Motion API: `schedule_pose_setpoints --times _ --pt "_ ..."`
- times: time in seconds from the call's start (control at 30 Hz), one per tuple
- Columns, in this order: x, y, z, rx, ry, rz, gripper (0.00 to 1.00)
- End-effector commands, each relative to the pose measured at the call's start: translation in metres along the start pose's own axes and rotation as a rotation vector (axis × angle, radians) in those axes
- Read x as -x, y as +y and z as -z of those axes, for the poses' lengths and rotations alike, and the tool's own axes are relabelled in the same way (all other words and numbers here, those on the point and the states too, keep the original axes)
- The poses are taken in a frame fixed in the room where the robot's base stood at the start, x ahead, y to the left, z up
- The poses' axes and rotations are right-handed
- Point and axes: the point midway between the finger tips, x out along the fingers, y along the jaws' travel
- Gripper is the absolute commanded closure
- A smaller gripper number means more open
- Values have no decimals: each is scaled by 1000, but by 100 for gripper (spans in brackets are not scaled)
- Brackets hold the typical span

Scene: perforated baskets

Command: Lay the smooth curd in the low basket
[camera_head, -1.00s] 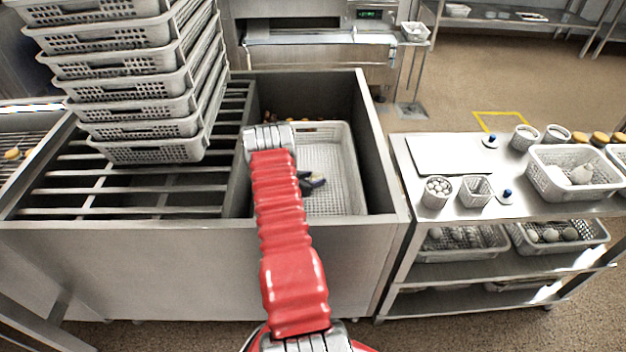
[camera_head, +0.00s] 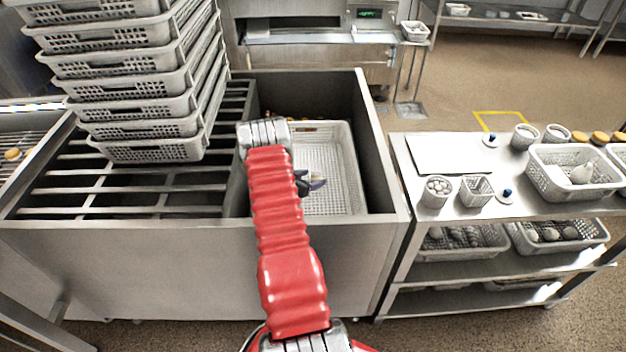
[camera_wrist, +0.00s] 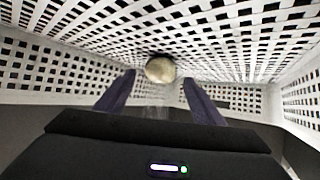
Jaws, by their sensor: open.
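The low basket (camera_head: 345,150) is a white perforated crate standing inside the deep steel basin. My gripper (camera_head: 318,182) is down inside it, partly hidden behind my red arm in the head view. In the wrist view my gripper (camera_wrist: 159,79) is open, its two dark fingers spread apart. A smooth, pale, rounded curd (camera_wrist: 160,68) shows just beyond and between the fingertips, against the basket's perforated surface. No finger visibly holds it. The curd is not clearly visible in the head view.
The steel basin (camera_head: 384,150) has high walls close around the basket. A tall stack of perforated baskets (camera_head: 150,105) stands on slats to the left. A steel trolley (camera_head: 400,165) at right carries tubs, a white board (camera_head: 455,153) and a basket (camera_head: 575,172) with pale pieces.

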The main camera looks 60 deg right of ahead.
Motion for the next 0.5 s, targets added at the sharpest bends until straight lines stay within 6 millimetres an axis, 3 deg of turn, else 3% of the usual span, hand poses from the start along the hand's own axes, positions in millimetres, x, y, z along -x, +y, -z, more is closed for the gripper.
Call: schedule_pose_setpoints --times 0.3,0.5 --pt "46 -1 0 2 0 2 38" --pt "57 0 0 0 0 1 38"
